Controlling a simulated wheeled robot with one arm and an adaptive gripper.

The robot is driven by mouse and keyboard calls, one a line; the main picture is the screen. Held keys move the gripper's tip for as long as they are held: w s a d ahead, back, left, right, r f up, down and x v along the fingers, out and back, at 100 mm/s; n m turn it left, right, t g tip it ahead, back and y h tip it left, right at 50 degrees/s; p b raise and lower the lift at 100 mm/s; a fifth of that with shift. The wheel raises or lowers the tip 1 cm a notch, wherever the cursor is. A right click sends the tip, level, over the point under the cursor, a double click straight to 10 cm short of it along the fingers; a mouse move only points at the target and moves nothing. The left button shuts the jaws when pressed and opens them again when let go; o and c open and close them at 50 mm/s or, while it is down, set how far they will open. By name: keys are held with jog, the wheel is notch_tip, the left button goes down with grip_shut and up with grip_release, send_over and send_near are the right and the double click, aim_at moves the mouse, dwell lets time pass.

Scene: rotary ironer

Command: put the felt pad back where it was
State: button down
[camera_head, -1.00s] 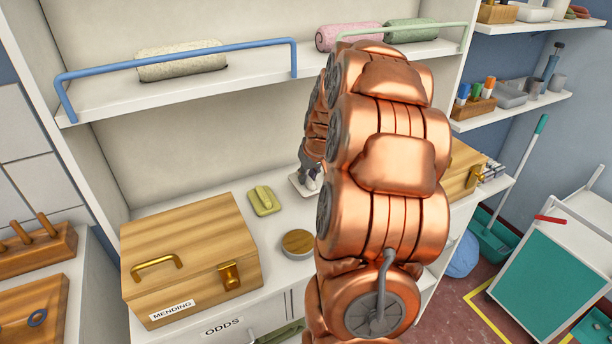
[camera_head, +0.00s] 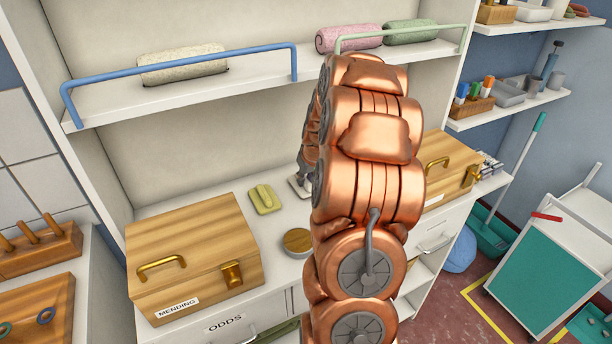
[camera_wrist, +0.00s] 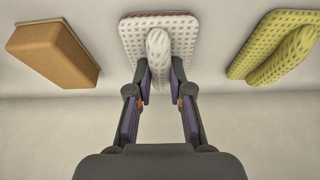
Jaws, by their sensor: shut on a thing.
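My gripper (camera_wrist: 160,80) is shut on the upright ridge of a white dotted pad (camera_wrist: 183,24) in the wrist view. This looks like the felt pad, though the pictures do not name it. In the head view my copper arm hides most of the gripper. A pale edge of the pad (camera_head: 298,187) shows left of the arm, at the counter's back. I cannot tell whether the pad touches the counter. A yellow-green pad (camera_head: 265,199) with a similar ridge lies on the counter to its left; it also shows in the wrist view (camera_wrist: 280,48).
A brown block (camera_wrist: 55,52) lies beside the white pad. A round wooden-topped thing (camera_head: 297,242) and the wooden MENDING box (camera_head: 190,250) stand on the counter (camera_head: 160,208). Another wooden box (camera_head: 450,165) stands right of my arm. A shelf with a blue rail (camera_head: 180,66) runs above.

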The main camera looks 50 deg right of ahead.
jog(key=shift+f, duration=0.15)
jog(key=c, duration=1.1)
grip_release()
jog(key=shift+o, duration=0.2)
jog(key=shift+r, duration=0.45)
jog(key=b+v, duration=0.3)
jog(key=v, duration=0.8)
jog(key=shift+s+r, duration=0.2)
jog(key=shift+a, duration=0.1)
